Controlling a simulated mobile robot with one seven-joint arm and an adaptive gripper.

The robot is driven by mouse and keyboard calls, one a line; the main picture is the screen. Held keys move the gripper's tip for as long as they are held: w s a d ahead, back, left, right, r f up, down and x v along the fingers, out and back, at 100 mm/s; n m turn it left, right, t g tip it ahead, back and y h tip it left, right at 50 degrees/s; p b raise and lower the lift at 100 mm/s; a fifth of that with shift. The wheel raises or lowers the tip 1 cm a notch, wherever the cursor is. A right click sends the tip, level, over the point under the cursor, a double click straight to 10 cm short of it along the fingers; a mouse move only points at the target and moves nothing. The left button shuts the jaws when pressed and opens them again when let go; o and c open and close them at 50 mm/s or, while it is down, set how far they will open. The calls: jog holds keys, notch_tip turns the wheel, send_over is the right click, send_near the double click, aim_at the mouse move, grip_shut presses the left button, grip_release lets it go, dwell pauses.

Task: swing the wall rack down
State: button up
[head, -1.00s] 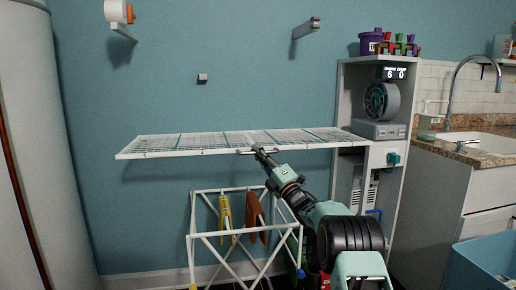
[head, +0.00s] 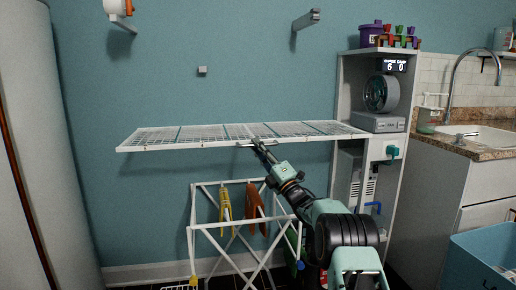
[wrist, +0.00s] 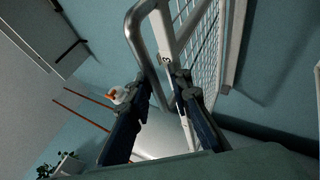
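The wall rack (head: 190,135) is a white wire-mesh panel that juts out roughly level from the blue wall. My gripper (head: 258,146) is at the middle of its front edge, by a small handle (head: 246,145). In the wrist view, the handle (wrist: 134,28) is a grey bent bar beside the white frame and mesh (wrist: 203,45). My gripper (wrist: 162,82) has its fingers apart, with part of the bar between them. I see no clear contact with both fingers.
A white drying stand (head: 210,232) with yellow and brown cloths is below the rack. A tall shelf unit (head: 395,190) stands at its right end, then a sink counter (head: 470,150). A blue bin (head: 480,262) is at the lower right. A white cylinder (head: 30,150) stands left.

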jog(key=shift+d, duration=0.1)
jog(key=v, duration=1.2)
